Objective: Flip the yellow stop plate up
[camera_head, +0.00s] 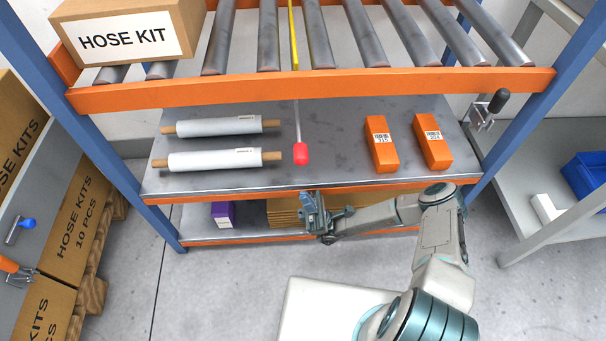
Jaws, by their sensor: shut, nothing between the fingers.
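The yellow stop plate (293,36) shows as a thin yellow strip, nearly edge-on, between two rollers at the top middle of the head view. A thin metal rod (297,118) runs down from under the orange front rail below it and ends in a red knob (301,152) in front of the middle shelf. My gripper (309,200) is just below the red knob in the picture, by the middle shelf's front edge. It is shut and empty, with its fingers pointing up and away. It looks apart from the knob; the exact gap in depth is unclear.
A hose kit box (124,40) sits on the rollers at the left. The middle shelf (335,135) holds two white rolls (219,127) and two orange boxes (381,145). A black-handled clamp (489,108) is on the right post. Floor at front left is clear.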

